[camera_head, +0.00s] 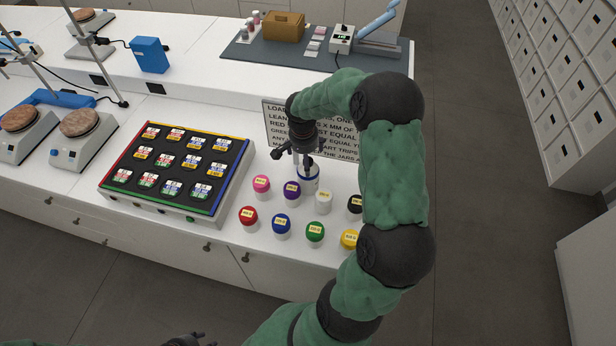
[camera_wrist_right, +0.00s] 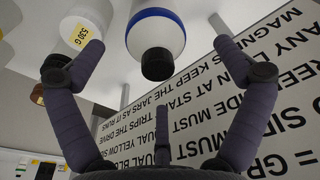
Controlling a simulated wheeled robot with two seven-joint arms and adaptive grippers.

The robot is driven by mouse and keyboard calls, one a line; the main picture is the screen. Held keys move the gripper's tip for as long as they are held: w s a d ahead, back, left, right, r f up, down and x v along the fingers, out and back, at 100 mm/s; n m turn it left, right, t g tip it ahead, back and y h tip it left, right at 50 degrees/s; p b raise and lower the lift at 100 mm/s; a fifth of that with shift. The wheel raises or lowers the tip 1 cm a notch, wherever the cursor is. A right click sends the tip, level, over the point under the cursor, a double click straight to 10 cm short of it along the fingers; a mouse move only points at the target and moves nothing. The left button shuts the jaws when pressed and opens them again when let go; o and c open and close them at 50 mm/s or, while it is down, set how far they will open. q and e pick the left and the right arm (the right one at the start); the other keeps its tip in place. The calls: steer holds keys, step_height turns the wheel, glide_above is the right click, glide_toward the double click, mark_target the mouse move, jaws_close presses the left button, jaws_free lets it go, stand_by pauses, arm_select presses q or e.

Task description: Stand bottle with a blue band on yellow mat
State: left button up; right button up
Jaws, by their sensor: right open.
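The white bottle with a blue band (camera_head: 310,182) stands upright on the white bench, behind the small jars. In the right wrist view the bottle (camera_wrist_right: 158,32) shows its blue band and dark cap. My right gripper (camera_head: 298,153) is open above the bottle, its fingers spread to either side of the cap in the wrist view (camera_wrist_right: 150,68), with no grip on it. A dark part of my left gripper (camera_head: 185,341) shows at the bottom edge of the head view; its fingers are unclear. I cannot make out a yellow mat in either view.
A printed sign (camera_head: 283,122) stands behind the bottle. A colour-edged jar tray (camera_head: 236,175) lies to the left. My right arm covers the bench to the right.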

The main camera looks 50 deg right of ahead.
steer(key=shift+s+d+f, duration=0.1)
steer(key=shift+d+f, duration=0.15)
steer(key=shift+f, duration=1.05)
steer(key=shift+d+f, duration=0.2)
steer(key=shift+f, duration=1.1)
steer(key=shift+c, duration=0.3)
